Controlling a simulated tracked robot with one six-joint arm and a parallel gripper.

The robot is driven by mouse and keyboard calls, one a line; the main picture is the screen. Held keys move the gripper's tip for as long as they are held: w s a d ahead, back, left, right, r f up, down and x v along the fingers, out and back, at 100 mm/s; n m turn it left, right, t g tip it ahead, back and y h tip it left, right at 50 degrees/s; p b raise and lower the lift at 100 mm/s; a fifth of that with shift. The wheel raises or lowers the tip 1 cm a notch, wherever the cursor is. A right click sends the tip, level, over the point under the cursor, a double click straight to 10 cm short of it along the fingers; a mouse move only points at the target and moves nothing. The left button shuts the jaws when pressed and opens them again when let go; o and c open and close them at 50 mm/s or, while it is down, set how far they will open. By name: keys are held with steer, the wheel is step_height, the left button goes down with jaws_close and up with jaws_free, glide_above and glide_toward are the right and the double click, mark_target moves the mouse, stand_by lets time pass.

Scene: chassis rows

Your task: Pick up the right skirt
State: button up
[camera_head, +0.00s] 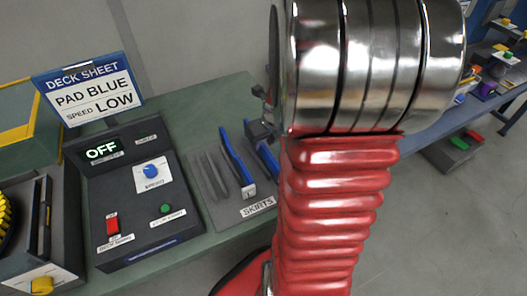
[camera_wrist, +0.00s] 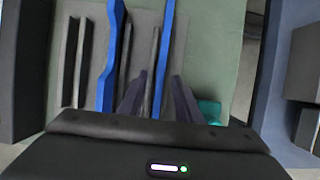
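Two long blue skirts lie side by side in a grey holder labelled SKIRTS (camera_head: 226,214). The left skirt (camera_head: 236,160) is in plain view and also shows in the wrist view (camera_wrist: 111,55). The right skirt (camera_head: 268,158) is partly hidden by my red arm in the head view; it also shows in the wrist view (camera_wrist: 166,40). My gripper (camera_wrist: 158,76) is open, with its dark fingers apart on either side of the right skirt. Whether either finger touches it, I cannot tell.
Dark grey dividers (camera_wrist: 76,60) stand left of the left skirt in the holder. A control panel (camera_head: 130,200) reading OFF and a DECK SHEET sign (camera_head: 88,88) stand left of it. A teal thing (camera_wrist: 210,108) shows beside the right finger.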

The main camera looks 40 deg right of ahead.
steer(key=shift+x, duration=1.1)
jaws_close()
